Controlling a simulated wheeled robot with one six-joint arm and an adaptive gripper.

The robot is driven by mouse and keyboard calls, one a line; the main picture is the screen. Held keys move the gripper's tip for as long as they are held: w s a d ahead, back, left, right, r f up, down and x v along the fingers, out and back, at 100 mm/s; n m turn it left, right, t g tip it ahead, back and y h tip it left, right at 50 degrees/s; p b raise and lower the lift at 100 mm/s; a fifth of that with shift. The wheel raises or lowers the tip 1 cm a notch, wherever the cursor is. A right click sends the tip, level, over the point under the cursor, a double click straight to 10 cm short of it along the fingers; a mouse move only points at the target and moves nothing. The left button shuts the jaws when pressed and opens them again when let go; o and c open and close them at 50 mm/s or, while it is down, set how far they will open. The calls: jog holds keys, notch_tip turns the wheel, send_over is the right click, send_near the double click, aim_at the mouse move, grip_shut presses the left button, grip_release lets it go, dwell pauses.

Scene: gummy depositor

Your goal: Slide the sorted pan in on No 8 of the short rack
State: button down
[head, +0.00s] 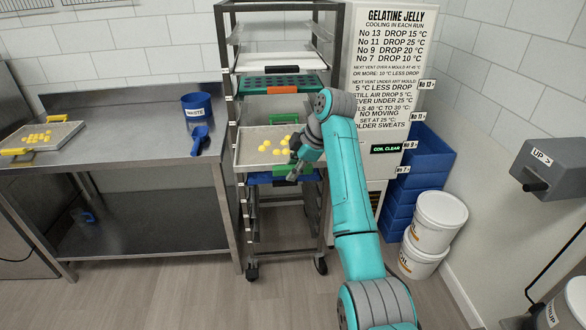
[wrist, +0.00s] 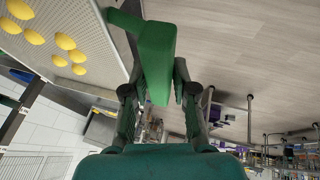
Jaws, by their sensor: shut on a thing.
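A pale pan (head: 243,158) with several yellow gummies on it is at the short rack (head: 231,215), around mid-height, between the uprights. It looks roughly level. How far it sits on the runners I cannot tell. My gripper (head: 297,170) is at its front right side. In the wrist view, my gripper (wrist: 157,95) is shut on the green handle (wrist: 157,60), and the pan (wrist: 95,28) with yellow gummies shows at the upper left.
A blue tray (head: 285,178) is just below the pan; a dark green mould (head: 265,83) and a white tray (head: 285,60) are above. The steel table (head: 130,150) at left holds another pan of gummies (head: 60,145), a blue waste tub (head: 197,106) and a scoop. White buckets (head: 438,220) stand right.

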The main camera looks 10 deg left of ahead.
jog(key=shift+w, duration=0.15)
jog(key=shift+w+a, duration=0.25)
jog(key=shift+w, duration=0.55)
jog(key=shift+w+a, duration=0.2)
jog(key=shift+w, duration=0.6)
jog(key=shift+w+a, duration=0.25)
jog(key=shift+w, duration=0.55)
